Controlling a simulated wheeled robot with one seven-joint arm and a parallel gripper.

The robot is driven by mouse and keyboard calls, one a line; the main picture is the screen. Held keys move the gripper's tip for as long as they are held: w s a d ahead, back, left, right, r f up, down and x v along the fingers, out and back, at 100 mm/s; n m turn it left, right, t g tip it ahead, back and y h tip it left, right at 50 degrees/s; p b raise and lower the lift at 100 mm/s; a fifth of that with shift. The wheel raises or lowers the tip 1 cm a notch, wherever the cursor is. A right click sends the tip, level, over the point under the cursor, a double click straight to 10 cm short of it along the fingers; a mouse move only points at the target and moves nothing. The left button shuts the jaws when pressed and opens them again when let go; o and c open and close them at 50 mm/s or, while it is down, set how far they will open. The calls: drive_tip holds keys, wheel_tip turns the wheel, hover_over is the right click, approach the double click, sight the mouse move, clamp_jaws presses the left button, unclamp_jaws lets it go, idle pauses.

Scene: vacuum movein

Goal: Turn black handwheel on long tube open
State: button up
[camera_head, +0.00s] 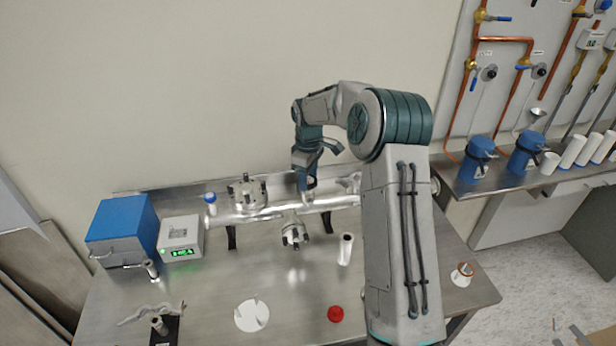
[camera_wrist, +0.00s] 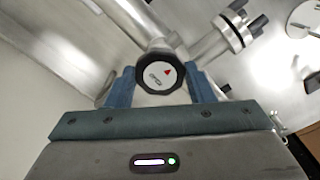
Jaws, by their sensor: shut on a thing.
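The long silver tube (camera_head: 268,211) lies horizontally on black supports along the back of the metal table. In the wrist view, the black handwheel (camera_wrist: 146,84) faces the camera. It has a black ribbed rim and a white face with a red triangle and lettering. My gripper (camera_wrist: 161,82) has its two blue fingers on either side of the handwheel, shut on it. In the head view my gripper (camera_head: 307,186) reaches down to the tube from above, and the handwheel is mostly hidden there by the fingers.
A flanged port (camera_head: 247,192) rises from the tube left of my gripper; another flange (camera_head: 294,234) points forward. A blue box (camera_head: 122,229) and a grey display unit (camera_head: 181,238) stand left. A white disc (camera_head: 251,315), red cap (camera_head: 335,313) and upright cylinder (camera_head: 345,249) stand in front.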

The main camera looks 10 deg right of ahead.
drive_tip(key=shift+n, duration=0.5)
drive_tip(key=o, duration=1)
drive_tip(key=shift+c, duration=0.2)
wheel_tip(320, 180, up, 14)
drive_tip(key=b, duration=0.2)
drive_tip(key=shift+f, duration=0.1)
